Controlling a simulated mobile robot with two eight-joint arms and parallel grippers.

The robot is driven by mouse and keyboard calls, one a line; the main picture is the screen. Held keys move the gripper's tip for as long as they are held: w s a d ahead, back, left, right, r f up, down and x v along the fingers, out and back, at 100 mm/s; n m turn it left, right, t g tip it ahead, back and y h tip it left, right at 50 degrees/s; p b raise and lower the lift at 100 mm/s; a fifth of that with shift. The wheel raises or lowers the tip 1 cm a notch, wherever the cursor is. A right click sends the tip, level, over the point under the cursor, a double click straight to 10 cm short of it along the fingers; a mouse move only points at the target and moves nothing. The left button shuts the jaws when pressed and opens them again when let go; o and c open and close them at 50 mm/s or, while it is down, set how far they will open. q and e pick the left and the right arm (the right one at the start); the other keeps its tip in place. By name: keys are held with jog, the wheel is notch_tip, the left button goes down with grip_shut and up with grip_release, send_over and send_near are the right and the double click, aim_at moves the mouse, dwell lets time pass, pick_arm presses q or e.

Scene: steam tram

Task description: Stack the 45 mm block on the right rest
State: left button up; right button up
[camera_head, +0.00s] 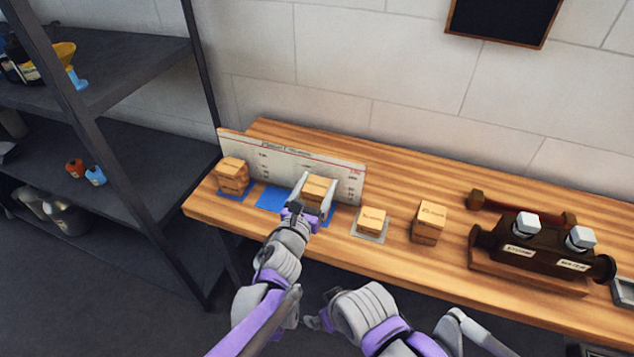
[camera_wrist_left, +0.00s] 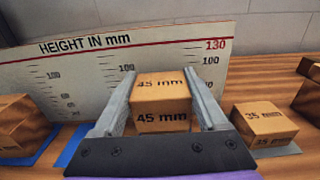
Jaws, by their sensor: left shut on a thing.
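The 45 mm block (camera_head: 319,186) is a light wooden cube; the wrist view shows its printed label (camera_wrist_left: 161,121). My left gripper (camera_head: 317,190) is shut on it, one finger on each side, in front of the height board (camera_head: 290,163). The block is above or at the right end of the blue rest area (camera_head: 329,216); what lies directly beneath it is hidden by the gripper. A bare blue patch (camera_head: 271,198) shows left of it.
Wooden blocks are stacked on the left blue mat (camera_head: 234,196). The 35 mm block (camera_head: 372,220) lies on a grey pad (camera_head: 358,235), close right of my gripper. Another wooden stack (camera_head: 429,222) and a dark device (camera_head: 540,250) with white knobs stand farther right.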

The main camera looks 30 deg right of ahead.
pick_arm(q)
jog(key=shift+f, duration=0.6)
jog(key=o, duration=1.4)
jog(key=shift+r, duration=0.15)
jog(key=shift+r+p, duration=0.75)
jog(key=shift+r, duration=0.35)
jog(key=shift+r, duration=0.1)
